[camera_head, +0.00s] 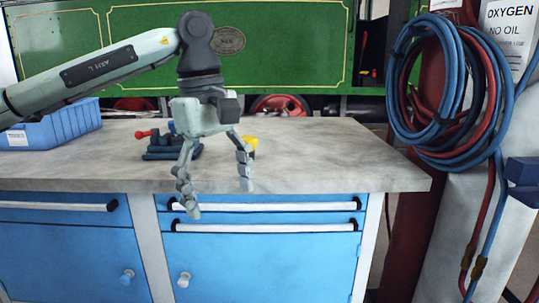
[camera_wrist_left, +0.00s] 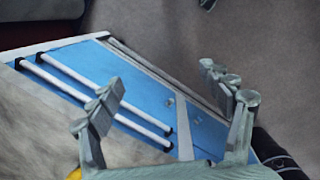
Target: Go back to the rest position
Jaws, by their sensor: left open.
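My left gripper (camera_head: 218,198) hangs from the arm that comes in from the left. Its fingers point down and are spread apart, with nothing between them. In the head view it shows in front of the workbench's front edge and upper drawers. In the left wrist view the open fingers (camera_wrist_left: 160,80) frame the blue drawer fronts (camera_wrist_left: 125,95) and the floor.
The grey workbench top (camera_head: 340,160) bears a blue bin (camera_head: 55,130), a dark blue tool with a red knob (camera_head: 172,148) and a yellow object (camera_head: 250,143) partly behind the gripper. Its right part is clear. Coiled hoses (camera_head: 395,95) hang at the right.

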